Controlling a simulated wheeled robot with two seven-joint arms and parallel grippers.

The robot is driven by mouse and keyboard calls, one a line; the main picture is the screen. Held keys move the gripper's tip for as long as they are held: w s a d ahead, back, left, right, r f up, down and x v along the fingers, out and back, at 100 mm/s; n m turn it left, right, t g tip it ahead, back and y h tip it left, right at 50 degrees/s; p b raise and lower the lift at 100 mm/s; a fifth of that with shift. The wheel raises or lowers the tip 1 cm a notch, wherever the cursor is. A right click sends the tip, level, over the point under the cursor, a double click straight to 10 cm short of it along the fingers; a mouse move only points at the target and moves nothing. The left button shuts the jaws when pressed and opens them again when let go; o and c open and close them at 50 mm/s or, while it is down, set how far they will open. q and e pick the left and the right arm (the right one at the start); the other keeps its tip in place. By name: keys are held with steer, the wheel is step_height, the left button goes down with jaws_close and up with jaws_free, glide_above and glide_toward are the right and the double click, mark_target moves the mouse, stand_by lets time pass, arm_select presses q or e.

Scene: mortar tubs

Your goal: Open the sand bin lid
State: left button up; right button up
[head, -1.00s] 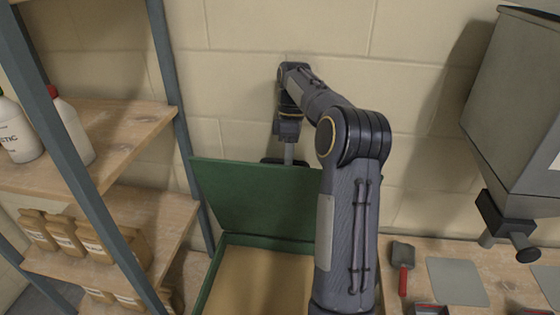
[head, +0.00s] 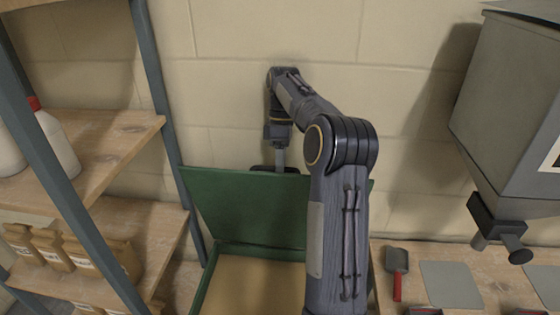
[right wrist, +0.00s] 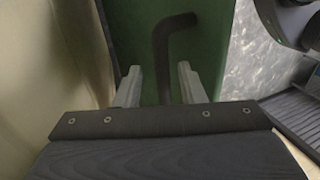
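The sand bin (head: 205,290) stands low in the middle of the head view, with sand (head: 255,285) showing inside. Its green lid (head: 235,205) is raised at the back and tilted up towards the wall. My right arm reaches over the bin, and my right gripper (head: 280,168) is at the lid's top edge, partly hidden behind it. In the right wrist view, the two fingers of my right gripper (right wrist: 158,82) are apart. A dark bent handle (right wrist: 163,50) on the green lid runs down between them, with gaps visible at both sides. My left gripper is out of view.
A grey hopper (head: 510,110) hangs at the right. Below it, a bench (head: 385,285) holds a red-handled trowel (head: 397,265) and grey plates. A block wall (head: 420,60) is close behind the lid.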

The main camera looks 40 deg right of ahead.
steer(key=s+a+r, duration=0.1)
steer(key=r, duration=0.2)
steer(key=s+a+r, duration=0.1)
steer(key=r, duration=0.1)
steer(key=s+a+r, duration=0.1)
steer(key=a+r, duration=0.1)
steer(key=r, duration=0.1)
steer(key=shift+s+r, duration=0.3)
steer(key=shift+s, duration=0.05)
steer(key=s+a+r, duration=0.3)
steer(key=s+a, duration=0.3)
steer(key=shift+a+r, duration=0.15)
steer(key=shift+a, duration=0.05)
steer(key=shift+w, duration=0.1)
